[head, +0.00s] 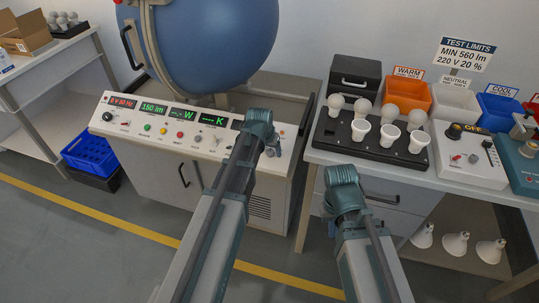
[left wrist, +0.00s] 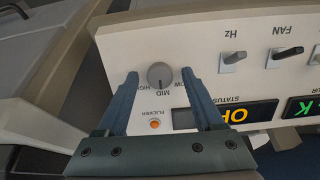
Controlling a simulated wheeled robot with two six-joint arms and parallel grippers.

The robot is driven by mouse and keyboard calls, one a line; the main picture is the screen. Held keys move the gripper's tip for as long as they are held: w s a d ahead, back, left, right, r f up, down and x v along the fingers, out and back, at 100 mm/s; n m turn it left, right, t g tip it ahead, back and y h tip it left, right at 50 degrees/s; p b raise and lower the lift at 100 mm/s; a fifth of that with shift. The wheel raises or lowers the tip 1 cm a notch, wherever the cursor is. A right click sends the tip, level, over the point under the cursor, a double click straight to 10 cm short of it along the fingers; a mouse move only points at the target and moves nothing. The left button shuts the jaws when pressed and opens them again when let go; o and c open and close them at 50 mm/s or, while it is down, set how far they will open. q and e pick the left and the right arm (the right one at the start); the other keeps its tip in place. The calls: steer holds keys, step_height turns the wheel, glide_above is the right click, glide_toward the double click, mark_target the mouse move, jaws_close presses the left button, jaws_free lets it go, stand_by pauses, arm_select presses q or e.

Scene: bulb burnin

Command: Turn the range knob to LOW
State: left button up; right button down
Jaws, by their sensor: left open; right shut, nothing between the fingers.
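The range knob (left wrist: 160,75) is a round grey dial on the pale console panel in the left wrist view, which shows the panel upside down. The labels HIGH, MID and LOW surround it, and its mark appears to face MID. My left gripper (left wrist: 160,73) is open, with one finger on each side of the knob; I cannot tell whether they touch it. In the head view my left gripper (head: 271,148) is at the console's right end and hides the knob. My right gripper (head: 340,177) is shut and empty, low in front of the bench; its fingertips are hard to make out.
A FLICKER light (left wrist: 154,124) and a STATUS display (left wrist: 240,115) lie close to the knob. Hz (left wrist: 233,58) and FAN (left wrist: 288,52) switches sit beside it. A black tray (head: 345,140) with several bulbs and cups stands on the bench to the right.

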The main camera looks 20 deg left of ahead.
arm_select(q)
jaws_close()
stand_by(0.3)
steer(key=n, duration=0.5)
steer(key=shift+a+n, duration=0.1)
steer(key=shift+n, duration=0.2)
steer(key=shift+s+n+h, duration=0.1)
steer(key=shift+n+h, duration=0.2)
steer(key=shift+n, duration=1.8)
